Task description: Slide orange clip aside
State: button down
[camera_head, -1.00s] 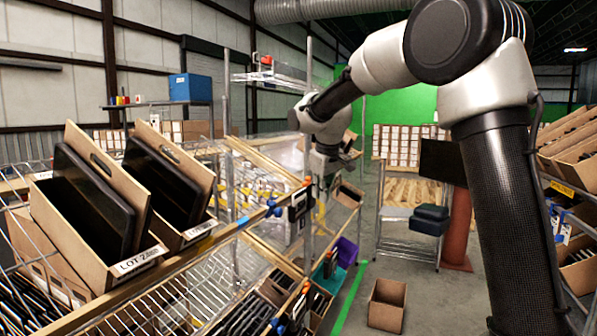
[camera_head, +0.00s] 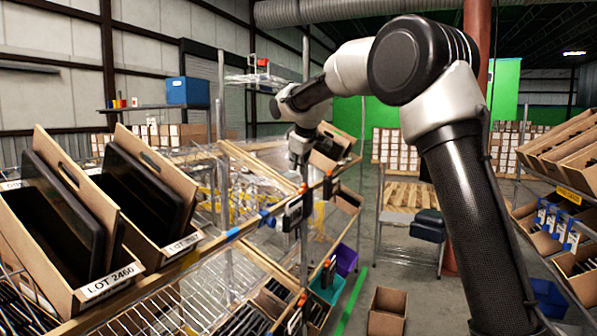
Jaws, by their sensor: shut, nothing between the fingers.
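A small orange clip (camera_head: 303,188) sits on the wooden front rail of the middle shelf, just above a black box-like device (camera_head: 293,213). Another orange clip (camera_head: 302,300) shows on the lower rail. My gripper (camera_head: 298,163) points down above and slightly left of the upper clip. It is small and dark against the shelf, its fingers are shut and nothing shows in it. I cannot tell whether it touches the rail.
Tilted cartons with black cases (camera_head: 150,185) stand on the near left shelf. A blue clip (camera_head: 264,214) sits along the rail. An empty carton (camera_head: 386,312) stands on the floor. Another rack of cartons (camera_head: 560,150) is at right.

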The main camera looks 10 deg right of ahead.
aim_at(299, 190)
jog(key=x, duration=0.9)
jog(key=shift+s, duration=0.1)
jog(key=shift+w+d+r, duration=0.2)
jog(key=shift+w+d, duration=0.7)
jog(key=shift+w, duration=0.15)
jog(key=shift+w+d, duration=0.3)
jog(key=shift+w, duration=0.2)
